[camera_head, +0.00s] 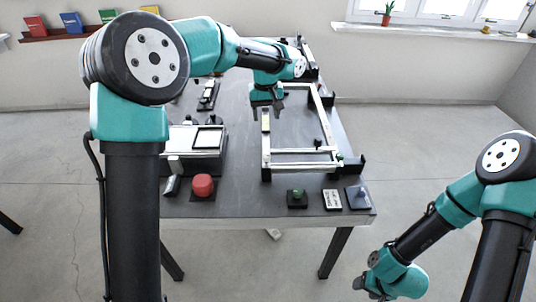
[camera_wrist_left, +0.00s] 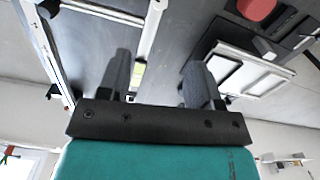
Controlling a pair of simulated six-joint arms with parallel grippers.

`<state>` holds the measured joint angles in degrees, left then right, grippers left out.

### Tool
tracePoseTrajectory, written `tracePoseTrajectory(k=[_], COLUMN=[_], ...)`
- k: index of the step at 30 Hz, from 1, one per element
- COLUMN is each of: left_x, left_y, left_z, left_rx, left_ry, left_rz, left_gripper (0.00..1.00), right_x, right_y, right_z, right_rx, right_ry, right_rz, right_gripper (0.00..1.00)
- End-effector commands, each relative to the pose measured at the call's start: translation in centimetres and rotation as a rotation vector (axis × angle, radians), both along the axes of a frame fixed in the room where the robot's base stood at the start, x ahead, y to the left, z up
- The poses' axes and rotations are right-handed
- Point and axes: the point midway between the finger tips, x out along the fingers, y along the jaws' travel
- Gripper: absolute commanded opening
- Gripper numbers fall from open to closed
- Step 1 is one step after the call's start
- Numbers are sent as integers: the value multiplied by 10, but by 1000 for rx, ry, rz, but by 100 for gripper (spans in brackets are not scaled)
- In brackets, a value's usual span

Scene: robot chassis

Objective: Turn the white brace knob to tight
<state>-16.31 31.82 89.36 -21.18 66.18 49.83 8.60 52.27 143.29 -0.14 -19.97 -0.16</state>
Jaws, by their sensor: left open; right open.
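My left gripper (camera_head: 267,106) is open and empty, pointing down over the left side of a pale rectangular bar frame (camera_head: 297,151) on the dark table. In the left wrist view its two fingers (camera_wrist_left: 158,84) are spread apart with nothing between them; a pale yellow strip shows beyond them. I cannot clearly pick out a white brace knob. A dark knob (camera_head: 318,143) and a small green knob (camera_head: 340,157) sit at the frame's near right corner. My right gripper (camera_head: 370,288) hangs low, off the table at the bottom right; the head view shows its fingers only small.
A red button (camera_head: 203,184) stands at the table's near left, beside a white-panelled box (camera_head: 196,138). A green button (camera_head: 297,196), a small white label plate (camera_head: 332,199) and a blue-grey block (camera_head: 357,197) line the near edge.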

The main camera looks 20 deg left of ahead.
Motion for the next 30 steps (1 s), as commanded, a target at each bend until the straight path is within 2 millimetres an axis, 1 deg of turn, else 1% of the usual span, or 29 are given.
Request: tracePoseTrajectory(k=[5, 8, 11, 17, 30], left_x=[0, 0, 0, 0, -1], left_y=[0, 0, 0, 0, 0], left_z=[-2, -7, -16, -45, -120], left_rx=[0, 0, 0, -1, 0], left_ry=[1, 2, 2, 4, 3], left_rz=[-1, -1, -1, -1, -2], left_gripper=[59, 59, 59, 59, 59], right_x=[0, 0, 0, 0, 0], right_y=[0, 0, 0, 0, 0], right_z=[0, 0, 0, 0, 0], right_rx=[0, 0, 0, 0, 0], right_ry=[0, 0, 0, 0, 0], right_rz=[0, 0, 0, 0, 0], right_gripper=[57, 57, 57, 57, 57])
